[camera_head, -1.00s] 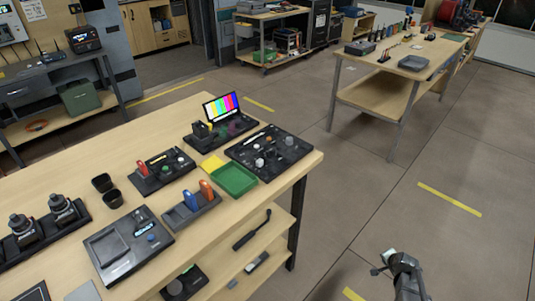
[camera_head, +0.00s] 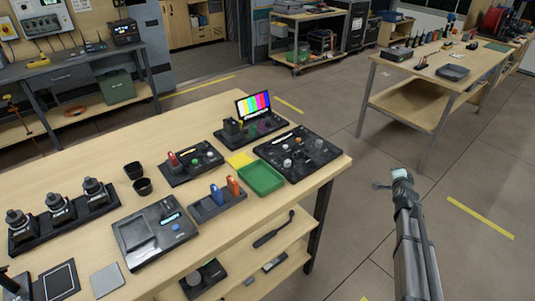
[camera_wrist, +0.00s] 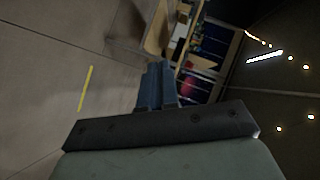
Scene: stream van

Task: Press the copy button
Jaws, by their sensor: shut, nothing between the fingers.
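A dark flat device (camera_head: 152,234) lies on the near wooden table at lower left in the head view. It has a square panel, a small lit display and a round blue button (camera_head: 176,227). Its lettering is too small to read, so I cannot tell for sure which button is the copy button. My gripper (camera_head: 381,186) is up over the floor to the right of the table, far from the device and touching nothing. In the wrist view my gripper (camera_wrist: 156,80) has its fingers together and empty.
Clear floor lies around my arm.

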